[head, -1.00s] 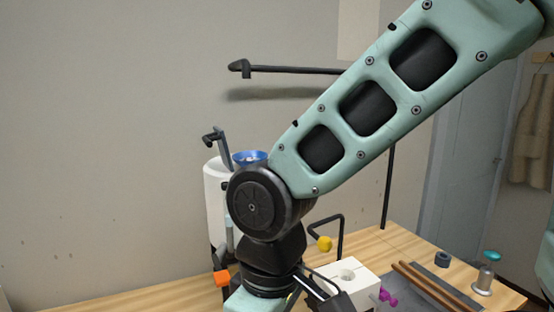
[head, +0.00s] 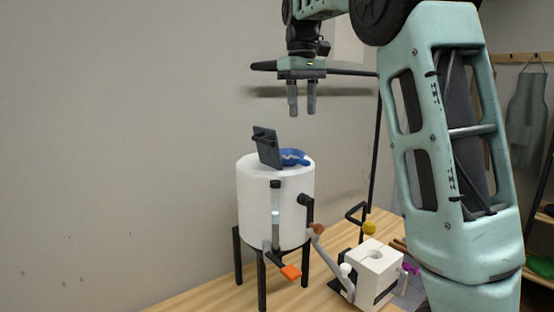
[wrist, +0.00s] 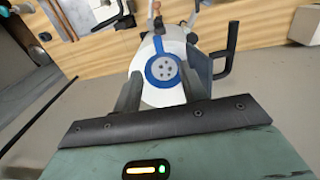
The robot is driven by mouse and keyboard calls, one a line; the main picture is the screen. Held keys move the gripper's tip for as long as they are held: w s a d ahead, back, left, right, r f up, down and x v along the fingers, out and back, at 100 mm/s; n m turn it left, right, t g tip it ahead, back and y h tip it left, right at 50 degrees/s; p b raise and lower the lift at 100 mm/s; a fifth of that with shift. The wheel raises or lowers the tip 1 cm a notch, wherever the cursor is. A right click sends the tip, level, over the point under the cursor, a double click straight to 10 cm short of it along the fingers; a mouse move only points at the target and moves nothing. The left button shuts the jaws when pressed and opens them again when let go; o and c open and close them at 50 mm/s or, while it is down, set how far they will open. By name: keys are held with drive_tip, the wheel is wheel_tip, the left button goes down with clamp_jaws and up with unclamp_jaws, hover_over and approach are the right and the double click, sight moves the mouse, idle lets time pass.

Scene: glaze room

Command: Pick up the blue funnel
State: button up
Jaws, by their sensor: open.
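The blue funnel (head: 293,157) sits on top of a white cylindrical tank (head: 276,205), just right of an upright dark lid with a handle (head: 267,147). In the wrist view the funnel (wrist: 162,57) is a blue ring around a pale centre with several dark dots. My gripper (head: 302,112) is open and empty, pointing down above the tank, a clear gap above the funnel. In the wrist view the funnel lies ahead, between the two fingers of my gripper (wrist: 162,88).
The raised lid's black handle (wrist: 231,52) stands close to one finger. The tank stands on black legs on a wooden table (head: 205,296), with an orange-handled lever (head: 290,272) at its front. A white block (head: 372,258) sits to the right. A dark horizontal bar (head: 350,72) runs behind my gripper.

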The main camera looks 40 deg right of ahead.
sight(303, 159)
drive_tip(key=f, duration=0.3)
drive_tip(key=f+p, duration=0.1)
drive_tip(key=f, duration=0.3)
drive_tip(key=d+f, duration=0.1)
drive_tip(key=f, duration=0.3)
drive_tip(key=shift+w+f, duration=0.1)
drive_tip(key=shift+f, duration=0.1)
drive_tip(key=shift+d+f+p, duration=0.1)
drive_tip(key=shift+f+p, duration=1)
drive_tip(key=shift+f, duration=1.7)
clamp_jaws()
